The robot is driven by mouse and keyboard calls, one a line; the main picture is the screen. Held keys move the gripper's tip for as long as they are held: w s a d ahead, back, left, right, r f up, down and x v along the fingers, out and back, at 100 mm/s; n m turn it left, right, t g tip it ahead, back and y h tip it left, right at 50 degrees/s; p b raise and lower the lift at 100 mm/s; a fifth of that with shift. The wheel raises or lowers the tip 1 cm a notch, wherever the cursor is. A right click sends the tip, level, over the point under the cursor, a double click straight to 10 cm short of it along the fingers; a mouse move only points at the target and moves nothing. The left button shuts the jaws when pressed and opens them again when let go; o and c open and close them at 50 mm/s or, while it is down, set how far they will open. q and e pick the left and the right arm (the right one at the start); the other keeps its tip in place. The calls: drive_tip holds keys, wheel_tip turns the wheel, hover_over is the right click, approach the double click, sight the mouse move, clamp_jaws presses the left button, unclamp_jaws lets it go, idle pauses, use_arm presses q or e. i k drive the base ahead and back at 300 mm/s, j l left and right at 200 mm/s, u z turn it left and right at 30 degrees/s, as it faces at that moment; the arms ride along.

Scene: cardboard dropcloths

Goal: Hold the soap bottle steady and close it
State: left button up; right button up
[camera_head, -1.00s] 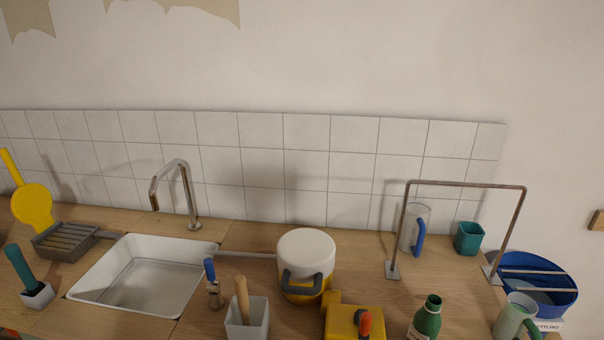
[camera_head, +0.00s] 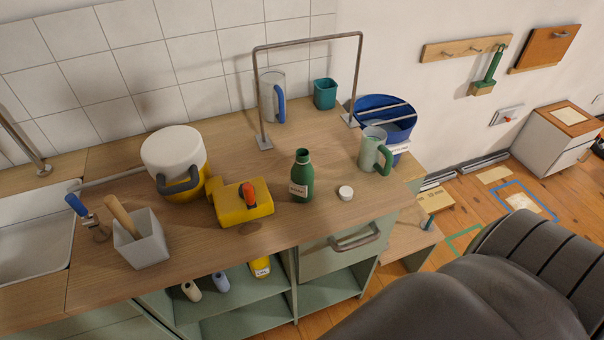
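The soap bottle is a green bottle (camera_head: 302,178) with a pale label, standing upright on the wooden counter near its front edge. Its top looks open, with a dark mouth. A small white round cap (camera_head: 345,193) lies on the counter just to the right of the bottle, apart from it. Neither of my grippers shows in this view, and nothing is touching the bottle.
A yellow box with a red knob (camera_head: 243,203) stands left of the bottle. Behind is a metal frame (camera_head: 308,40). A dark rounded shape (camera_head: 470,300) fills the lower right.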

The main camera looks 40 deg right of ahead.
sight(301, 182)
drive_tip(key=z, duration=1.4)
